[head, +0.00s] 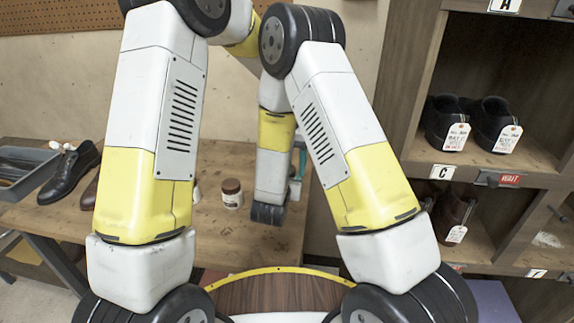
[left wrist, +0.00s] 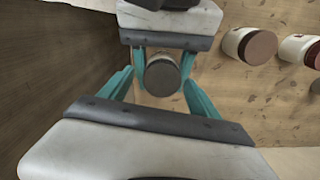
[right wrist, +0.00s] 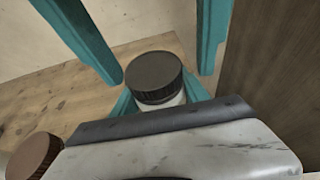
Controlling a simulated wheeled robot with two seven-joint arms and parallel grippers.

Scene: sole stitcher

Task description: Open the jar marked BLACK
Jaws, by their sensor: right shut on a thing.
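A jar with a ribbed black lid (right wrist: 153,77) and a pale body is in the right wrist view. The lid also shows in the left wrist view (left wrist: 163,76). My right gripper (right wrist: 160,97) is shut on the jar's body below the lid. My left gripper (left wrist: 160,80) is open, its teal fingers apart on either side of the lid and not touching it. The jar's label is hidden, and I cannot tell whether its base rests on the bench. In the head view my arms hide this jar.
Jars with brown or reddish lids (left wrist: 250,46) (left wrist: 301,50) stand beside it; one shows in the head view (head: 231,193). A black shoe (head: 70,172) and a grey tray (head: 24,168) are on the bench (head: 222,229) at left. A shoe shelf (head: 405,95) stands at right.

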